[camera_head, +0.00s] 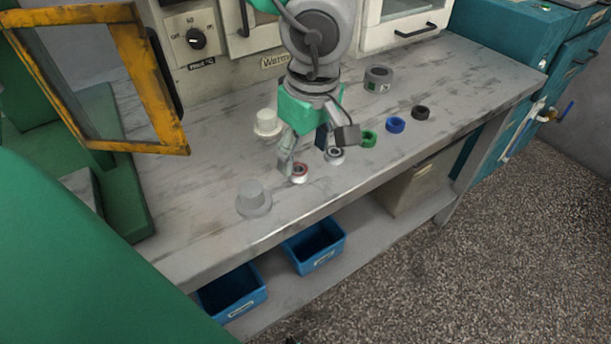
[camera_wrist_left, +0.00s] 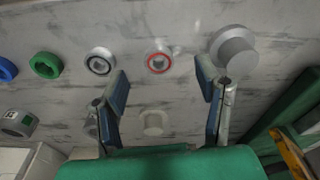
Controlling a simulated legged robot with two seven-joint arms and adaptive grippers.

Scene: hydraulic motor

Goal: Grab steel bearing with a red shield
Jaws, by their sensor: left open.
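The steel bearing with a red shield (camera_head: 299,173) lies flat on the grey workbench. In the left wrist view the red-shielded bearing (camera_wrist_left: 159,62) lies beyond the fingertips, between their lines and apart from them. My left gripper (camera_head: 309,165) is open and empty above the bench; its spread fingers also show in the left wrist view (camera_wrist_left: 163,83). In the head view one fingertip is close to the red-shielded bearing. A bearing with a dark shield (camera_head: 334,155) lies to its right, by the other finger; it also shows in the left wrist view (camera_wrist_left: 100,62). My right gripper is not in view.
A grey stepped cylinder (camera_head: 254,200) and a white one (camera_head: 267,123) stand on the bench (camera_head: 205,235). Green (camera_head: 368,138), blue (camera_head: 395,125) and black (camera_head: 420,113) rings and a grey roll (camera_head: 378,79) lie to the right. An orange-framed door (camera_head: 160,95) stands open at left.

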